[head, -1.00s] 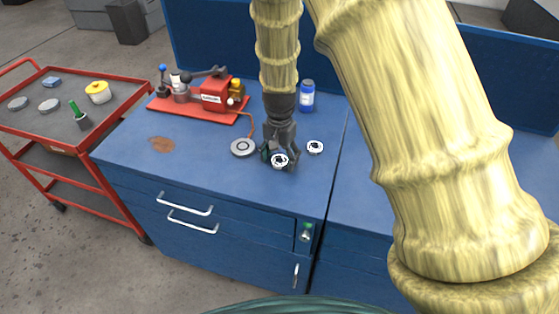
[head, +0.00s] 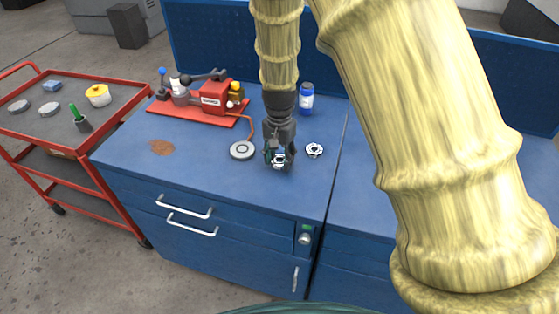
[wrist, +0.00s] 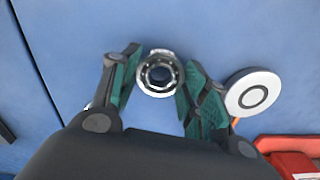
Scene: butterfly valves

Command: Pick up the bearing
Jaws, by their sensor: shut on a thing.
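The bearing (wrist: 160,75), a silver ring with balls around a dark bore, sits between the two green-padded fingertips of my gripper (wrist: 157,82) in the wrist view. In the head view my gripper (head: 279,158) points down at the blue bench top. It is shut on the bearing (head: 279,162), which shows at its fingertips and looks tilted. I cannot tell whether the bearing is clear of the bench.
A similar small metal part (head: 314,150) lies just right of my gripper. A grey disc (head: 242,150) lies just left. A red test rig (head: 212,97) and a blue bottle (head: 306,98) stand behind. A red cart (head: 100,83) is at left.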

